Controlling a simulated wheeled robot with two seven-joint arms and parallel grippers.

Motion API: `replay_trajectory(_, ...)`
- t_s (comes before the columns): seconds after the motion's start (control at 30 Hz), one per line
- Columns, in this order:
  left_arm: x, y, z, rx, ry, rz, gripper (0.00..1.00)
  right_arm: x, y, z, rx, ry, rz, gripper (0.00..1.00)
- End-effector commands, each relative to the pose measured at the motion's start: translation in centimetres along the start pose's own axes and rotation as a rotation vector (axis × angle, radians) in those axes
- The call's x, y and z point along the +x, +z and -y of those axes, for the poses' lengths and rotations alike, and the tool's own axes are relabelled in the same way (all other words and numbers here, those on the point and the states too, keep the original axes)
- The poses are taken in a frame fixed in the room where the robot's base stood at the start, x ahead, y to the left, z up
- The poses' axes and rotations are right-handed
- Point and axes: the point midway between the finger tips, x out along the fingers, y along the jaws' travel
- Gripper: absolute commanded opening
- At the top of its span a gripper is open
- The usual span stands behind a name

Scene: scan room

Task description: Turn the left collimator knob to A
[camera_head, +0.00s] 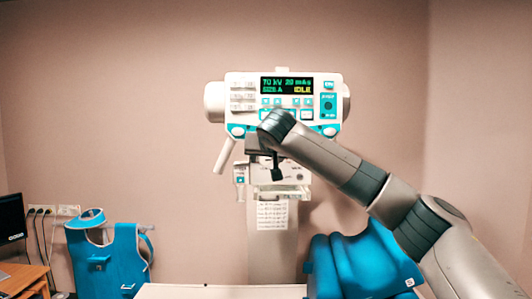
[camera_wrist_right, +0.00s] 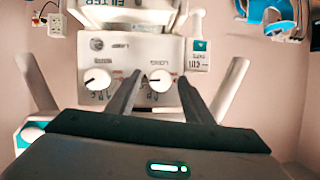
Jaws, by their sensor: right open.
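The collimator (camera_head: 296,173) is a pale box under the console, partly hidden by my right arm in the head view. The right wrist view shows its face upside down, with two round white knobs. The left collimator knob (camera_wrist_right: 160,80) appears on the right there, with printing around it; its letters are too blurred to read surely. The other knob (camera_wrist_right: 97,79) appears on the left. My right gripper (camera_head: 277,172) is open in front of the collimator. In the wrist view its fingers lie either side of the left knob; contact cannot be told. My left gripper is out of view.
The console (camera_head: 241,83) above shows "70 kV 20 mAs", "SIZE A" and "IDLE". A white handle (camera_head: 224,156) slants down at its left. A blue apron (camera_head: 118,262), a desk with a monitor (camera_head: 11,218), blue padding (camera_head: 362,265) and a white tabletop (camera_head: 215,291) stand lower down.

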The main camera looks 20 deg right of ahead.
Motion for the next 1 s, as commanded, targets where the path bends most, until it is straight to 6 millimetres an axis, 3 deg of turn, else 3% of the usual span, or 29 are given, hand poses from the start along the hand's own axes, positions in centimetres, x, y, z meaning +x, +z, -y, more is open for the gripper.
replay_trajectory(0.37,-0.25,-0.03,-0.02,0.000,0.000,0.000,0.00,0.46,0.05,0.00,0.000,0.000,0.000,0.47)
replay_trajectory(0.57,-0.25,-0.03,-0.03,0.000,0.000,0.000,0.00,0.44,0.03,0.00,0.000,0.000,0.000,0.06)
replay_trajectory(1.0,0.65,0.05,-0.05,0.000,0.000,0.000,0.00,0.54,0.28,0.09,-0.045,0.018,0.003,0.06)
